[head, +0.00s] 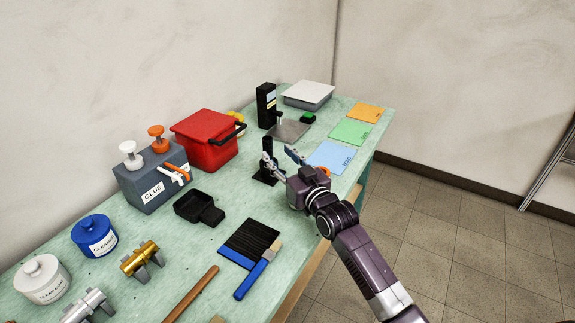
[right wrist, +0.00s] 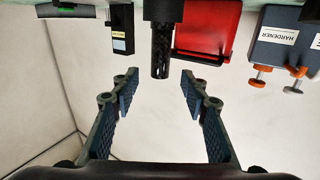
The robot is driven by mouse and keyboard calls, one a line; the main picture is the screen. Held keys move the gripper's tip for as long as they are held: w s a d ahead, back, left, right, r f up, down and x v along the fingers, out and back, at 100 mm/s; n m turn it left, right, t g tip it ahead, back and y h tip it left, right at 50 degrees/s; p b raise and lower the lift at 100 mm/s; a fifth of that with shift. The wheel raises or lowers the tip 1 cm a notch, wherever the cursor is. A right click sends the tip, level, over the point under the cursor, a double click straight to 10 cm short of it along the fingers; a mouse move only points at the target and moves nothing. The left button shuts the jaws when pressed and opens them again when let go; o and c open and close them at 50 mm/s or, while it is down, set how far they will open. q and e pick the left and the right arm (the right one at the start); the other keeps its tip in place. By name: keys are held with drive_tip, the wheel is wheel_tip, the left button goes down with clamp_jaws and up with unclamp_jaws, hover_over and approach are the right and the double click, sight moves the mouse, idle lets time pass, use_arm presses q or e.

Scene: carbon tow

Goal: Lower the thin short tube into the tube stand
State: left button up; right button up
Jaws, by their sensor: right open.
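The thin short tube (right wrist: 161,52) is black with a woven carbon pattern. In the right wrist view, which is upside down, it sticks out of a wider black upright part of the tube stand (right wrist: 163,10). In the head view the black tube stand (head: 265,178) with its flat base stands mid-table. My right gripper (head: 280,155) is at the stand, fingers spread. In the wrist view the open gripper (right wrist: 159,82) has the tube's free end centred between its fingertips, with clear gaps on both sides. My left gripper is not in view.
A red lidded box (head: 203,138) and a grey glue dispenser (head: 150,183) stand left of the stand. A black tray (head: 194,208) lies nearer. A black press-like device (head: 266,105) stands behind. Blue, green and orange sheets (head: 333,158) lie right. A brush (head: 256,272) lies in front.

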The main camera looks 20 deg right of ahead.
drive_tip(key=s, duration=0.4)
drive_tip(key=shift+s+d, duration=0.3)
drive_tip(key=shift+s, duration=0.05)
